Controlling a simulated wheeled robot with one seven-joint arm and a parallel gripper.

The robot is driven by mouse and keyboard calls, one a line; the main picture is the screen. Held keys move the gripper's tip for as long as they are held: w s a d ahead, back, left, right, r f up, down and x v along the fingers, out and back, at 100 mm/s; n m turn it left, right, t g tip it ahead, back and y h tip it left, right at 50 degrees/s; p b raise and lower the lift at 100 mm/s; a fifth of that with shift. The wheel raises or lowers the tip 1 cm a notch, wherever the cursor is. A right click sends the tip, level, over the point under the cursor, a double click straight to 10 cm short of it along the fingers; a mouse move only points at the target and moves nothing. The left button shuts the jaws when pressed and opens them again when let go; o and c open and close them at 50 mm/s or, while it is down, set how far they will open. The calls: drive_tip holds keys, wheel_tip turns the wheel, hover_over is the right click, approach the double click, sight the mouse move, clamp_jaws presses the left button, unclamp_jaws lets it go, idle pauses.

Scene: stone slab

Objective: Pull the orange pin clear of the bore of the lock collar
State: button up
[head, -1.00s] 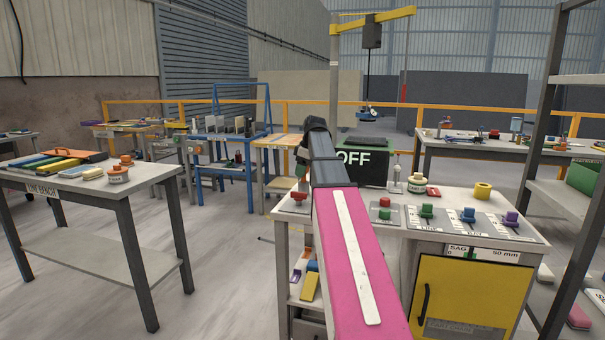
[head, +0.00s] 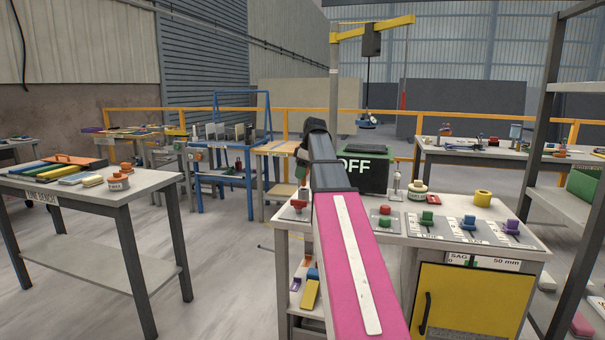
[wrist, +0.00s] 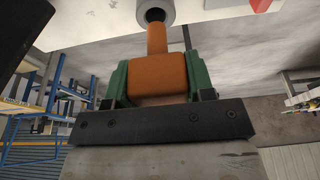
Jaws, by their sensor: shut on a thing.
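The orange pin (wrist: 158,72) has a thick block-like head and a thinner round shaft. In the wrist view my gripper (wrist: 157,82) is shut on the head, with a green finger pad on each side. The shaft points at the lock collar (wrist: 168,4), a grey ring with a dark bore at the top edge. The shaft's tip overlaps the near rim of the bore, and part of the dark hole shows; I cannot tell whether the tip is still inside. In the head view my gripper (head: 301,172) is mostly hidden behind my arm, above the left end of the workbench.
The workbench top (head: 375,234) carries a red-based part (head: 298,205), colored knobs (head: 468,223) and a yellow ring (head: 482,197). A black OFF sign (head: 373,178) stands behind. Another bench (head: 150,180) is at the left, with clear floor between.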

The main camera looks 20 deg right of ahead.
drive_tip(key=shift+r, duration=0.15)
drive_tip(key=shift+r, duration=2.85)
drive_tip(key=shift+s+a, duration=0.1)
